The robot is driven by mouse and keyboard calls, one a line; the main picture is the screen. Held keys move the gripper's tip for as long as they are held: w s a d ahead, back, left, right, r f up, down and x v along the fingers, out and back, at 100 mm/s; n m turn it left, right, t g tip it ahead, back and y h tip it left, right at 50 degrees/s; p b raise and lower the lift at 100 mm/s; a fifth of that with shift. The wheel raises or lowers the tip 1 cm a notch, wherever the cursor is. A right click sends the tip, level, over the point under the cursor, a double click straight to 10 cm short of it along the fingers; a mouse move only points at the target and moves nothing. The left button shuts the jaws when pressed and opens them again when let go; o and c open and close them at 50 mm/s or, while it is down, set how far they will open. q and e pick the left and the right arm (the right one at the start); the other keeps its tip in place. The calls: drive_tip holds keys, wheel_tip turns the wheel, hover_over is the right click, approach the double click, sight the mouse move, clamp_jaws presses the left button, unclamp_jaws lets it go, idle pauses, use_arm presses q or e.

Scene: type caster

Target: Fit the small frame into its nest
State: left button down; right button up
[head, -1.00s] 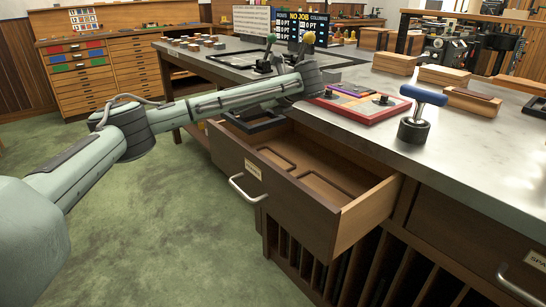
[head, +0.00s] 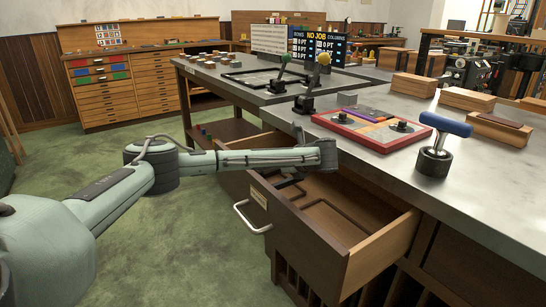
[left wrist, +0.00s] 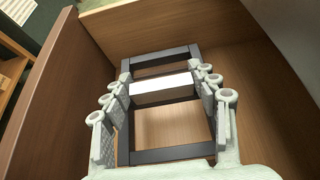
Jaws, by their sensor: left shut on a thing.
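The small frame is a dark rectangular frame (left wrist: 172,154) with a pale bar (left wrist: 165,89) across it, seen in the left wrist view. My left gripper (left wrist: 158,84) is shut on it, with fingers along both long sides. In the head view the gripper is low inside the left part of the open drawer (head: 298,238), mostly hidden by my forearm; a dark piece of the frame (head: 290,181) shows below the wrist. A dark-outlined nest (head: 335,216) lies on the drawer floor to the right. I cannot tell whether the frame touches the floor. My right gripper is out of view.
The drawer walls stand close around the gripper. On the grey worktop (head: 480,205) above are a red tray (head: 375,145) with coloured pieces, a blue-handled tool (head: 436,150) and wooden blocks (head: 500,129). Green floor is free at the left.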

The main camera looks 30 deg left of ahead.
sight(273, 175)
use_arm(q)
wheel_tip(273, 175, down, 4)
drive_tip(key=shift+w+r, duration=0.1)
drive_tip(key=shift+f, duration=0.25)
drive_tip(key=shift+c, duration=2.3)
unclamp_jaws()
drive_tip(key=shift+f, duration=0.25)
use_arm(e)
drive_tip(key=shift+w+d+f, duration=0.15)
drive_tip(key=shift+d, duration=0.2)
use_arm(q)
drive_tip(key=shift+r, duration=0.1)
drive_tip(key=shift+d+r, duration=0.1)
drive_tip(key=shift+d, duration=0.1)
drive_tip(key=v, duration=1)
drive_tip(key=shift+s+d+r, duration=0.15)
drive_tip(key=shift+s+d, duration=0.05)
drive_tip(key=shift+s, duration=0.05)
drive_tip(key=shift+s+d+r, duration=0.25)
drive_tip(key=shift+d+r, duration=0.05)
drive_tip(key=shift+d, duration=0.15)
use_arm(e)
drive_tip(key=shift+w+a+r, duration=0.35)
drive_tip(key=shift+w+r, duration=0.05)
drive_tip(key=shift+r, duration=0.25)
